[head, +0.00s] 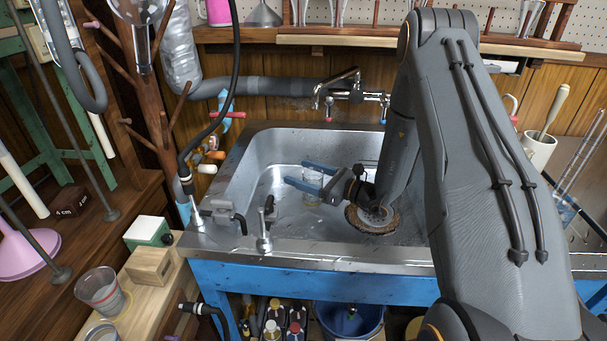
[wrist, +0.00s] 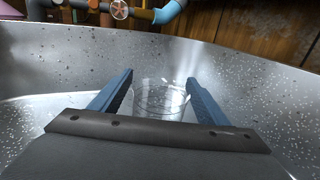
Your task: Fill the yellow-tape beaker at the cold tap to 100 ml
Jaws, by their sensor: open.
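A clear glass beaker (head: 312,179) stands in the steel sink, and in the wrist view it shows (wrist: 160,98) between my fingers. In the wrist view (wrist: 160,77) a gap shows between fingers and glass, and the beaker's lower part is hidden by the gripper body. The tap (head: 343,88) is on the back wall above the sink, with blue and red marks on its fittings.
The sink (head: 262,150) has raised steel walls around my gripper. A round brown-rimmed drain piece (head: 372,221) lies under my wrist. Small bench valves (head: 264,232) stand on the front left rim. Another beaker with a reddish band (head: 103,290) is on the left bench.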

